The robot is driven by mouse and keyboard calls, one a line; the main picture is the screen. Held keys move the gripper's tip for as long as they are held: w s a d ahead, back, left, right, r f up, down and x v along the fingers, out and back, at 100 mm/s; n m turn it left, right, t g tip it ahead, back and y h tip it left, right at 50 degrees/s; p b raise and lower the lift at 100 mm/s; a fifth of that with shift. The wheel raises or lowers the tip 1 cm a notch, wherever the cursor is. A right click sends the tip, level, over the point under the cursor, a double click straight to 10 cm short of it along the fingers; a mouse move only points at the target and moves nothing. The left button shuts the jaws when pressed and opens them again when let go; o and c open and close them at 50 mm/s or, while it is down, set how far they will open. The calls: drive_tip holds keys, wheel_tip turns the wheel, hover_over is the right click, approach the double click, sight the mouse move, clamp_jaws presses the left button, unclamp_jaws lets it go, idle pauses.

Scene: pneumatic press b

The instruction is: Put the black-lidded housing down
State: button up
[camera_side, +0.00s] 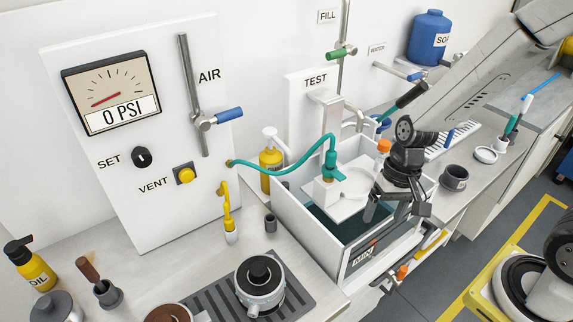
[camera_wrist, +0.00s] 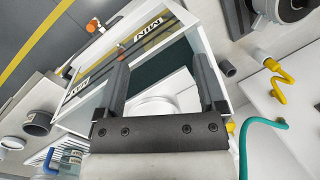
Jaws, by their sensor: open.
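The black-lidded housing (camera_side: 262,284), a round silver-grey body with a black top and knob, stands upright on the dark ribbed mat (camera_side: 297,302) at the front. In the wrist view only part of the housing (camera_wrist: 285,8) shows, cut off at the upper right. My gripper (camera_side: 396,212) is open and empty over the right side of the white water tank (camera_side: 290,232), well apart from the housing. In the wrist view my gripper's two fingers (camera_wrist: 160,68) are spread, with the tank and a white round piece beyond them.
A teal hose (camera_side: 285,170) runs from the air panel to the fitting over the tank. A yellow coiled hose (camera_side: 227,205) and a small grey cup (camera_side: 270,222) stand between panel and tank. A brown-topped part (camera_side: 168,312) is left of the mat. A dark-mouthed pot (camera_side: 454,178) stands right.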

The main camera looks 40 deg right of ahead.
drive_tip(key=shift+w+d+r+n+t+h, duration=0.1)
drive_tip(key=shift+d+r+n+t+h, duration=0.65)
drive_tip(key=shift+d+n, duration=0.4)
drive_tip(key=shift+w+d+r+n+t+h, duration=0.1)
drive_tip(key=shift+d+r+n+t+h, duration=0.45)
drive_tip(key=shift+d+r+n+t, duration=0.55)
drive_tip(key=shift+a+f+g, duration=0.15)
drive_tip(key=shift+g, duration=0.1)
